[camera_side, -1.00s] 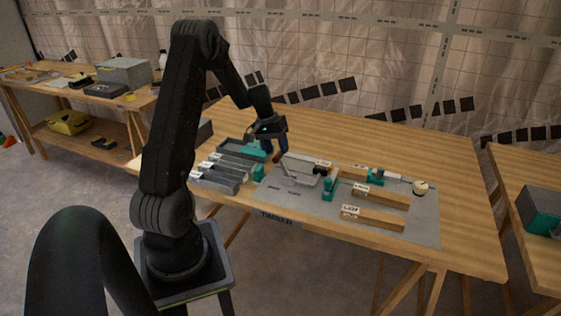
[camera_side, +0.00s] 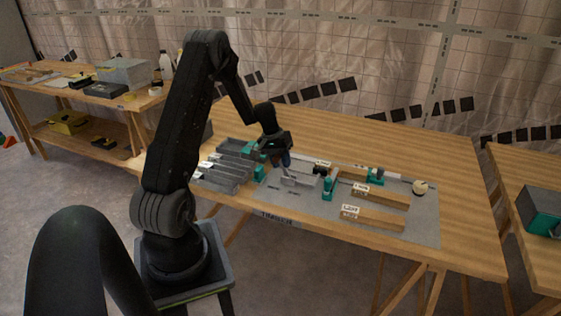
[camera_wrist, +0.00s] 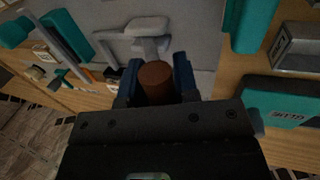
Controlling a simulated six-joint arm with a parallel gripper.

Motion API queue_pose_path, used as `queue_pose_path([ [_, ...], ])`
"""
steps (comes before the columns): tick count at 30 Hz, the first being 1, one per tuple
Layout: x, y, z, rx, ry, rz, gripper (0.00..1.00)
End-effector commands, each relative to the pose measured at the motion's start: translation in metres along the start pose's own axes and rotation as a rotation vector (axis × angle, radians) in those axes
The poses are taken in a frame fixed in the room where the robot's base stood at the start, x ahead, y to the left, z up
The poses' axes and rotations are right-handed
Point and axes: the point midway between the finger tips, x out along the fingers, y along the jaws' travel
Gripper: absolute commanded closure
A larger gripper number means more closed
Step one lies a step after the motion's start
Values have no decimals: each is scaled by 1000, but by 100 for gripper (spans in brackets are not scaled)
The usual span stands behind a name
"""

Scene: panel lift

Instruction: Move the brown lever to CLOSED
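The brown lever end (camera_wrist: 155,82), a short round brown piece, sits between the two blue fingers of my gripper (camera_wrist: 158,80) in the wrist view. It nearly fills the gap, but I cannot tell whether the fingers press on it. The grey fixture (camera_wrist: 147,28) lies just beyond it on a grey panel (camera_wrist: 200,45). In the side view my gripper (camera_side: 286,160) points down over the left part of the panel (camera_side: 412,228), at the grey fixture (camera_side: 300,178). The lever is hidden there. No CLOSED marking is readable.
Teal clamps (camera_side: 328,189) and wooden bars (camera_side: 373,218) stand to the right on the panel. Grey trays (camera_side: 215,178) lie to the left. A teal box (camera_wrist: 290,103) and a teal post (camera_wrist: 250,25) are at the right in the wrist view. The table's back right is clear.

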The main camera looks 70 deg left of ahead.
Motion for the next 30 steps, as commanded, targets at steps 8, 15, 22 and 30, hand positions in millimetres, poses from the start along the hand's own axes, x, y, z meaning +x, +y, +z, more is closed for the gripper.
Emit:
queue_pose_path([
  [8,0,-4,0,-1,3,-5,100],
  [15,0,-5,0,0,4,-12,100],
  [22,-2,-1,-1,0,7,-70,100],
  [30,-2,13,-2,0,9,-255,100],
])
